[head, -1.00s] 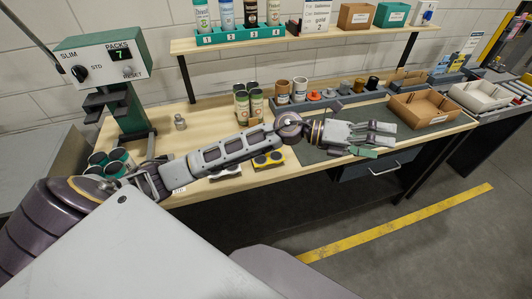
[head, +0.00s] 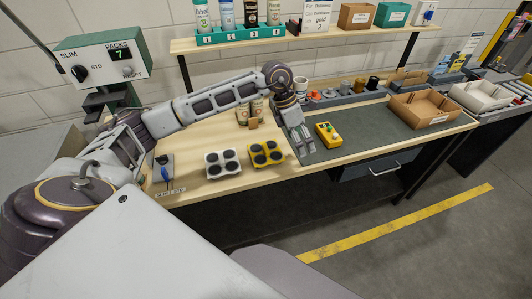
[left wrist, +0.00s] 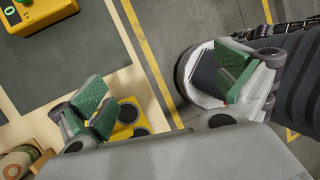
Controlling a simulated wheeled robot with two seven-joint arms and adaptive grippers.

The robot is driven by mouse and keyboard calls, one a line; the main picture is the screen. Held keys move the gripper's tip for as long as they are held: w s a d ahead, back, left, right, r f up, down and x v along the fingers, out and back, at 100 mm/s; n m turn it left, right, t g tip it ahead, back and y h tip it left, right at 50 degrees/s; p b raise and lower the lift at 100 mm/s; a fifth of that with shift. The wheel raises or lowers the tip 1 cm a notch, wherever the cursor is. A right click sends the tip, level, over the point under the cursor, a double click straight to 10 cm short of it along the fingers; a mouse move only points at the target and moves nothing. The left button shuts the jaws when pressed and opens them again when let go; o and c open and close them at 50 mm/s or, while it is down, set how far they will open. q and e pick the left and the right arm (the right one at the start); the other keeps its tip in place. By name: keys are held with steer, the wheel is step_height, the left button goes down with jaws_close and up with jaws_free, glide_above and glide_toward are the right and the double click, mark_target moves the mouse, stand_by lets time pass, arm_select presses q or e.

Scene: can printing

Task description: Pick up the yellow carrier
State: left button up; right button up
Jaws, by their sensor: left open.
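The yellow carrier (head: 256,161) is a low yellow block with dark round recesses. It lies on the wooden table top near the front edge in the head view. My left gripper (head: 303,143) hangs fingers down, just right of the carrier and apart from it. It is open and empty. In the left wrist view, the green-padded fingers of the left gripper (left wrist: 166,92) are spread wide. Part of the yellow carrier (left wrist: 125,130) shows beyond the left finger, which hides the rest. My right gripper is not in view.
A white carrier (head: 211,172) sits left of the yellow one. A yellow button box (head: 324,130) stands on the dark mat (head: 370,140) to the right. Cans stand behind the arm. A cardboard tray (head: 425,108) is farther right. The mat's front middle is clear.

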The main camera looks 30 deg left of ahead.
mark_target(266, 148)
arm_select(q)
steer(key=a+r+n+y, duration=0.1)
steer(key=a+y, duration=0.4)
steer(key=a, duration=0.8)
steer(key=shift+w+a+r+g, duration=0.15)
steer(key=shift+a+r+g, duration=0.2)
steer(key=shift+r, duration=0.3)
steer(key=shift+f, duration=0.1)
steer(key=shift+f+p, duration=0.6)
steer(key=shift+f, duration=3.65)
steer(key=shift+w+d+f+p, duration=0.1)
steer(key=shift+f+p, duration=0.35)
steer(key=shift+f, duration=0.5)
steer(key=shift+w+f+p, duration=0.1)
steer(key=shift+f+p, duration=0.2)
steer(key=shift+f, duration=1.35)
